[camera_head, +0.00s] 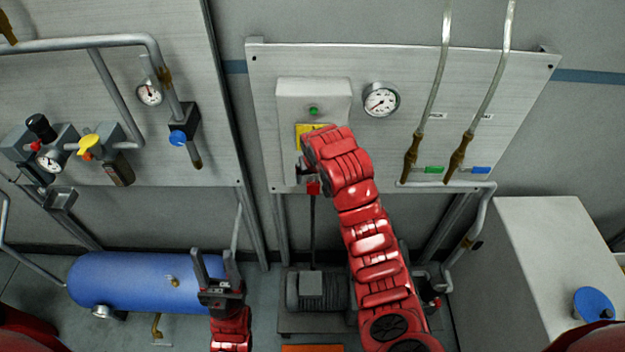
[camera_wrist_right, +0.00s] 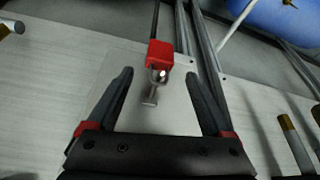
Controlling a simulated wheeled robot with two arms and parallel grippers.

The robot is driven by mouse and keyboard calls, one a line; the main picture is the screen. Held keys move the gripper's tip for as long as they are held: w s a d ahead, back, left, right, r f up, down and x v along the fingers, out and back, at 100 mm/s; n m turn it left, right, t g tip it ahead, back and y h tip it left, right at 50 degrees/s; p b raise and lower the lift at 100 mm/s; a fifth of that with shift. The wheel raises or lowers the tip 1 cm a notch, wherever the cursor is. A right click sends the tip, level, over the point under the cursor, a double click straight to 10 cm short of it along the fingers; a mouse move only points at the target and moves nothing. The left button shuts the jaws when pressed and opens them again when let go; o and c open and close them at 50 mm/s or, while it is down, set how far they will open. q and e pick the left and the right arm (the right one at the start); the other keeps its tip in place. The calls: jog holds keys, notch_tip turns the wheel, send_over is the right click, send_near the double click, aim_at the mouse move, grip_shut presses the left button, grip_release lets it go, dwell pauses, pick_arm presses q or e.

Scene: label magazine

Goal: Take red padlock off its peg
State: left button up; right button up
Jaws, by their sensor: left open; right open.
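The red padlock (camera_head: 313,188) hangs below the grey switch box on the right panel. In the right wrist view the padlock (camera_wrist_right: 160,54) shows its metal shackle at a short pale peg (camera_wrist_right: 151,96). My right gripper (camera_wrist_right: 160,76) is open, its two dark fingers on either side of the peg and shackle, with gaps on both sides. The red body is just past the fingertips. In the head view my right gripper (camera_head: 305,172) is mostly hidden by its red wrist. My left gripper (camera_head: 214,256) is open and empty, low in front of the blue tank.
The switch box (camera_head: 290,95) has a green button and a yellow label. A gauge (camera_head: 381,99) and two hoses (camera_head: 430,100) are to its right. A blue tank (camera_head: 130,283) and a motor (camera_head: 318,291) stand below. A white cabinet (camera_head: 550,250) is at right.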

jog(key=shift+w+a+f, duration=0.1)
jog(key=shift+w+f, duration=0.2)
jog(key=shift+f, duration=0.35)
jog(key=shift+w+f+p, duration=0.2)
jog(key=shift+f+p, duration=0.1)
jog(key=shift+f, duration=0.25)
grip_shut()
jog(key=shift+r, duration=0.2)
jog(key=shift+r, duration=0.5)
jog(key=shift+s, duration=0.1)
